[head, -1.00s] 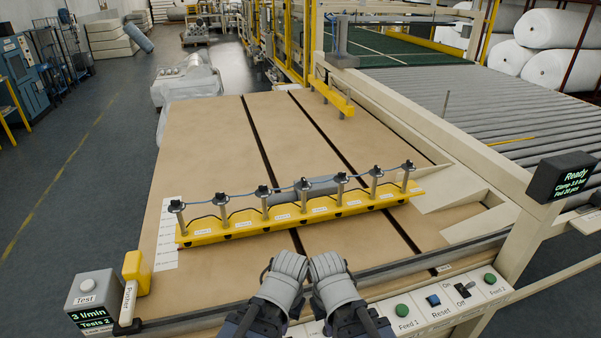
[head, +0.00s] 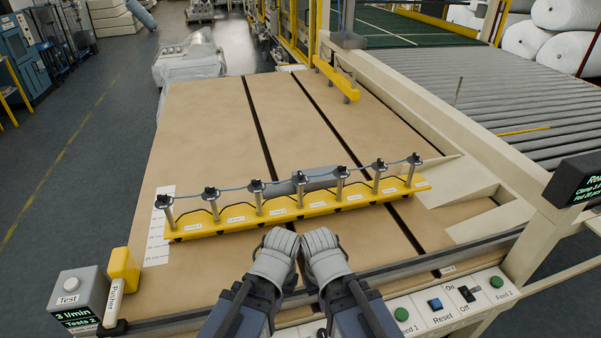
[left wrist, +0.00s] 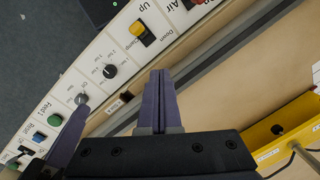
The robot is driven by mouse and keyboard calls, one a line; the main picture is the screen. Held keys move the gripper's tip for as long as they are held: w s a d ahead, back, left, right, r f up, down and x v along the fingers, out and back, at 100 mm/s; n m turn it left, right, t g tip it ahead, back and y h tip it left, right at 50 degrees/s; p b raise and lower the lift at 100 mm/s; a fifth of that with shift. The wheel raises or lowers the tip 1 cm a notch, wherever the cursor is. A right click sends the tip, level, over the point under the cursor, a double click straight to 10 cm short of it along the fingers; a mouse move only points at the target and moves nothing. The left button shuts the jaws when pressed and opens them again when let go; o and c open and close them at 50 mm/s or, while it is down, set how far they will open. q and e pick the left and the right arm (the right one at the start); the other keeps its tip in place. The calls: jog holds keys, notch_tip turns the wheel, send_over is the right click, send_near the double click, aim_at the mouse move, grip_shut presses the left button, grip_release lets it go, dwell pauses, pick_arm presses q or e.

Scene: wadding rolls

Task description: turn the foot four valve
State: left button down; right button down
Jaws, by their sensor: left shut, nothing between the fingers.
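A yellow bar (head: 300,208) lies across the brown table and carries a row of upright grey posts with dark valve heads, linked by a thin blue line. Small white labels on its front are too small to read surely. The middle valve (head: 298,177) stands in front of a grey roll. My left gripper (head: 278,243) and right gripper (head: 320,241) are side by side just in front of the bar, apart from the valves. The left wrist view shows my left fingers (left wrist: 157,80) shut and empty, with the bar's end (left wrist: 290,125) at right. The right gripper's jaw state is unclear.
A control panel (head: 455,305) with buttons and a switch runs along the front edge; its clamp switch (left wrist: 145,33) shows in the left wrist view. A Test box (head: 70,298) and yellow Pusher (head: 122,268) stand front left. The table behind the bar is mostly clear.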

aim_at(300, 173)
pick_arm(q)
jog(key=c, duration=1.5)
grip_release()
jog(key=shift+w+r, duration=0.1)
jog(key=shift+r, duration=0.05)
jog(key=o, duration=0.8)
jog(key=w+d+r+m+p, duration=0.2)
jog(key=w+r+p, duration=0.4)
jog(key=w, duration=0.3)
jog(key=w+d+r+m+p, duration=0.2)
jog(key=w+r+p, duration=0.4)
jog(key=w, duration=0.4)
jog(key=shift+w+d+m+h+p, duration=0.15)
jog(key=shift+m+h+p, duration=0.15)
jog(key=shift+m, duration=0.4)
jog(key=shift+o, duration=1)
jog(key=w+r+m+p, duration=0.2)
jog(key=w+r+p, duration=0.1)
jog(key=w, duration=0.3)
jog(key=w+d+r+m+p, duration=0.1)
jog(key=w+r+m+p, duration=0.1)
jog(key=w, duration=0.3)
jog(key=w+r+m+p, duration=0.1)
jog(key=w+r+p, duration=0.3)
jog(key=w, duration=0.2)
jog(key=shift+w+d+r+m+h, duration=0.25)
jog(key=shift+w+d+m+h, duration=0.05)
jog(key=shift+m, duration=0.1)
jog(key=shift+f, duration=0.1)
jog(key=shift+s+f, duration=0.1)
